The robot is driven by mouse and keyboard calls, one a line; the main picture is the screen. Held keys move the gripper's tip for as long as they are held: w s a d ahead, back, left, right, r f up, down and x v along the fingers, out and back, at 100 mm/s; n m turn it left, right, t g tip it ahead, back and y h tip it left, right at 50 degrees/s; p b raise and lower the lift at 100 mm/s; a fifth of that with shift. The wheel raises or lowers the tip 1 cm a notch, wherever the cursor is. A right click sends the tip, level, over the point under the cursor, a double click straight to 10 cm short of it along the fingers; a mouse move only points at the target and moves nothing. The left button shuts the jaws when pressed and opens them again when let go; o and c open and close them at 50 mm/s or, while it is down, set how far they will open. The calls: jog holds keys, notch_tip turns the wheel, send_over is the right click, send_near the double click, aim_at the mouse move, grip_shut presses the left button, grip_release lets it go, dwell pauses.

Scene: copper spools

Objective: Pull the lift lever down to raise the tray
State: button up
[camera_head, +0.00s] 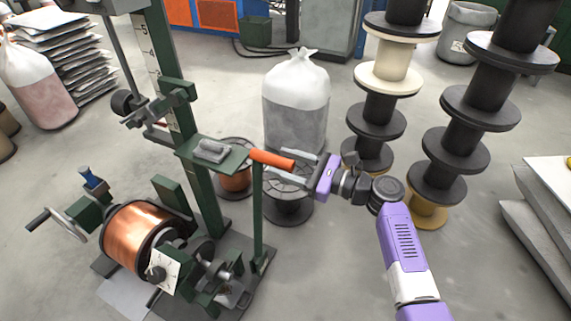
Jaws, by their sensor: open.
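An orange lever handle (272,159) sticks out to the right from a green machine frame, roughly level and sloping slightly down to its right end. My gripper (275,166) is open, with one finger above and one below the handle's right part in the picture. The handle appears to lie between the fingers; I cannot tell whether they touch it. A small green plate (232,163) with a grey block (212,150) on it sits left of the handle, by the upright green column (200,180). I cannot tell whether this plate is the tray.
A large copper spool (138,238) with a hand crank sits low at the left. A filled plastic bag (296,105) stands behind the gripper.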

grip_shut()
jog(key=shift+f, duration=0.1)
dwell(1.2)
